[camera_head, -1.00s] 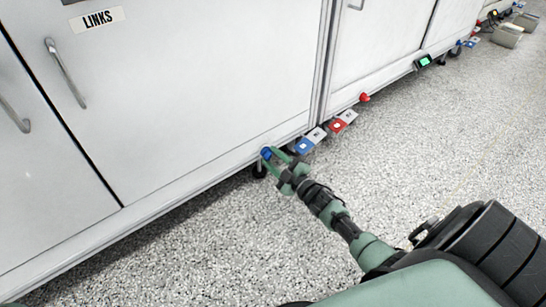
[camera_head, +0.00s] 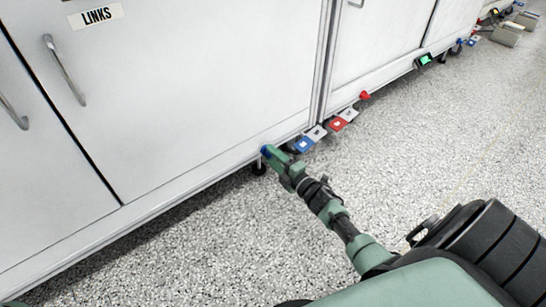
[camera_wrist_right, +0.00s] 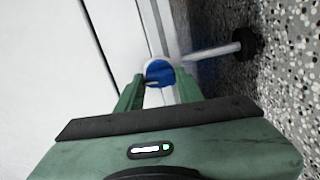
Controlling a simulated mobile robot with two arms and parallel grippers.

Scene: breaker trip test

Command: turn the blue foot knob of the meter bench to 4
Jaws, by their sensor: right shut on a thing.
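The blue foot knob (camera_head: 264,150) sits low on the front of the white bench, above a black foot (camera_head: 258,168). In the right wrist view the knob (camera_wrist_right: 160,72) is a blue round face with a pale rim and a small pale mark. Its number scale cannot be read. My right gripper (camera_head: 269,153) is shut on the knob, and its two green fingers show on either side of it in the wrist view (camera_wrist_right: 159,92). In the head view the fingers overlap and cover much of the knob. My left gripper is not in view.
The speckled floor (camera_head: 200,245) in front is clear.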

